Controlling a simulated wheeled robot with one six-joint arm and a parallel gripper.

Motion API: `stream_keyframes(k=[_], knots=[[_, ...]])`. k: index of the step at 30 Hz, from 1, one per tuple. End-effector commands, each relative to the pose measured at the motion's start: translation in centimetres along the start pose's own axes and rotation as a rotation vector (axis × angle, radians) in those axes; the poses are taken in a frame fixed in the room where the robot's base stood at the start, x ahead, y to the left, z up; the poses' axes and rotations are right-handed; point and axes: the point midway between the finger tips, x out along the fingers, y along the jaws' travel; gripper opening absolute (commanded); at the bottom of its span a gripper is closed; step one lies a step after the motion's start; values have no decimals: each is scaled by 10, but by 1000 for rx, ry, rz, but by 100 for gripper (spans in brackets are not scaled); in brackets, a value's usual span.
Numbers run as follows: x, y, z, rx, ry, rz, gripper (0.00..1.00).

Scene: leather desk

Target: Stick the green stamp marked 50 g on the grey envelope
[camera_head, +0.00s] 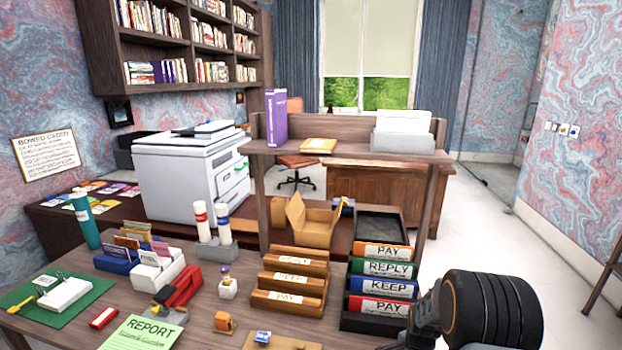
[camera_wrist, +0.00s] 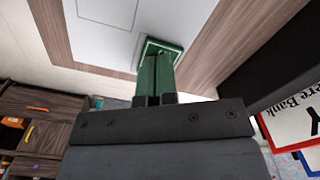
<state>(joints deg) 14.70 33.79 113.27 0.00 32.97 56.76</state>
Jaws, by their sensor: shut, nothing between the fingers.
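My gripper (camera_wrist: 157,80) has dark green fingers, and they are together with nothing between them in the wrist view. Behind their tips is a green-edged square (camera_wrist: 178,50) on a pale surface; I cannot tell what it is or read any mark on it. I cannot pick out the green 50 g stamp or the grey envelope for certain in either view. In the head view my arm is at the lower right, and my gripper is not seen there.
The desk holds a black tray stack (camera_head: 357,322) with labels such as PAY and KEEP, a wooden tray stack (camera_head: 291,280), a green REPORT sheet (camera_head: 142,333), a red stapler (camera_head: 183,287), a green mat (camera_head: 93,293) and a bottle stand (camera_head: 217,256). The desk's front is crowded.

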Motion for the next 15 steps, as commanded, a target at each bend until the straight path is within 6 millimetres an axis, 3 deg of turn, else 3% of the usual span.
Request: stream_keyframes(k=[15], knots=[[-40, 0, 0, 0, 0, -1, 0]])
